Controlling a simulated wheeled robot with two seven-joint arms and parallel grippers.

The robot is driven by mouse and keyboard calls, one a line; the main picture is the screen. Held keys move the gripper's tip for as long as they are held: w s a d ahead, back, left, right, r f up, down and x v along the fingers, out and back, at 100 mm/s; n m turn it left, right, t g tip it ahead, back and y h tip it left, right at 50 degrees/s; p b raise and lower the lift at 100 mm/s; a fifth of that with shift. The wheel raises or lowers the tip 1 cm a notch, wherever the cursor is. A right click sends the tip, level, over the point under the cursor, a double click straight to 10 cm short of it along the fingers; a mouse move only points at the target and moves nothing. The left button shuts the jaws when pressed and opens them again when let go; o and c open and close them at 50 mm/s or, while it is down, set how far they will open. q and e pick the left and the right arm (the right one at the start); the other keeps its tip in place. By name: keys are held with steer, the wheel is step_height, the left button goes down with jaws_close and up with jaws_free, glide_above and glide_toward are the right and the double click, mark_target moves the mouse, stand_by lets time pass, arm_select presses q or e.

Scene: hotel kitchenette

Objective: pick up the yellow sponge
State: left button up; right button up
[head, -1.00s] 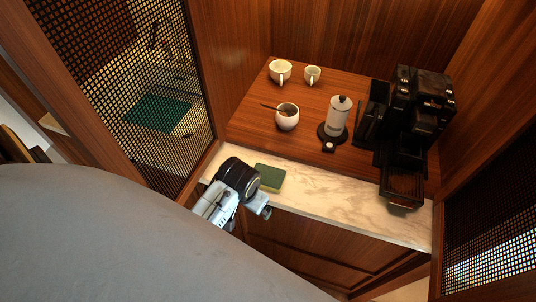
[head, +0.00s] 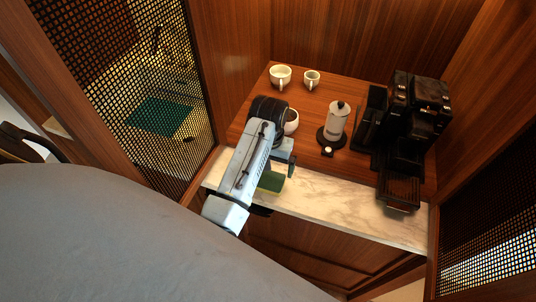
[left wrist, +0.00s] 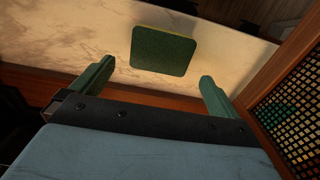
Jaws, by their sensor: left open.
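The sponge (head: 270,182) lies flat on the pale marble strip at the front of the counter. It has a dark green top and a thin yellowish edge. In the head view my left arm hides part of it. In the left wrist view the whole sponge (left wrist: 163,50) shows, ahead of the fingertips and roughly centred between them, not held. My left gripper (left wrist: 157,72) is open and empty. In the head view the gripper (head: 282,168) is over the counter close to the sponge, its fingers partly hidden. My right gripper is not in view.
Two white cups (head: 280,75) stand at the back of the wooden counter. A white bowl (head: 292,122) is partly behind my arm. The marble (head: 345,215) right of the sponge is clear.

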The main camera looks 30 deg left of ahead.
mark_target(268, 179)
arm_select(q)
steer(key=shift+s+f+p, duration=0.15)
steer(key=shift+f, duration=1.55)
steer(key=shift+s+f+p, duration=0.1)
steer(key=shift+f+p, duration=0.05)
steer(key=shift+f, duration=1.5)
steer(key=c, duration=0.8)
steer(key=shift+r, duration=0.1)
step_height(268, 179, up, 10)
